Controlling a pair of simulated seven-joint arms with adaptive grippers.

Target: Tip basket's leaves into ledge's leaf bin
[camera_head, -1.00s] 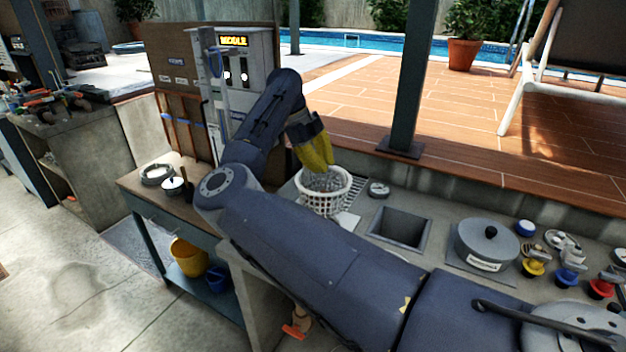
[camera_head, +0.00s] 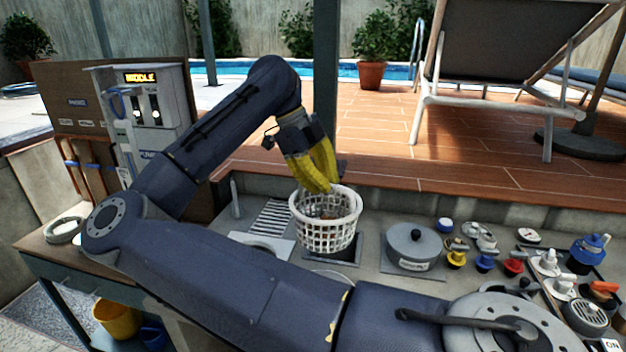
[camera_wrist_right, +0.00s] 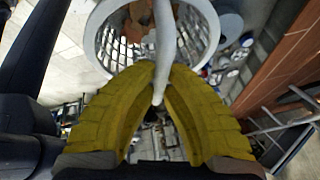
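The white slotted basket (camera_head: 325,235) hangs about upright over the square dark opening in the ledge, the leaf bin (camera_head: 347,256), and hides much of it. A little brown, apparently leaves, shows inside the basket in the head view. My right gripper (camera_head: 322,186) has yellow fingers that reach down to the basket's rim. In the right wrist view the fingers (camera_wrist_right: 158,75) close around the basket's pale handle (camera_wrist_right: 165,45), with the basket's rim (camera_wrist_right: 93,35) beyond. The gap between basket and bin is hard to judge. My left gripper is not in view.
A grey lidded pot (camera_head: 412,248) stands right of the bin. Coloured valves and fittings (camera_head: 484,262) crowd the ledge further right. A slotted grate (camera_head: 271,216) lies to the left. A dark post (camera_head: 326,90) rises behind the basket. My arm covers the ledge's front.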

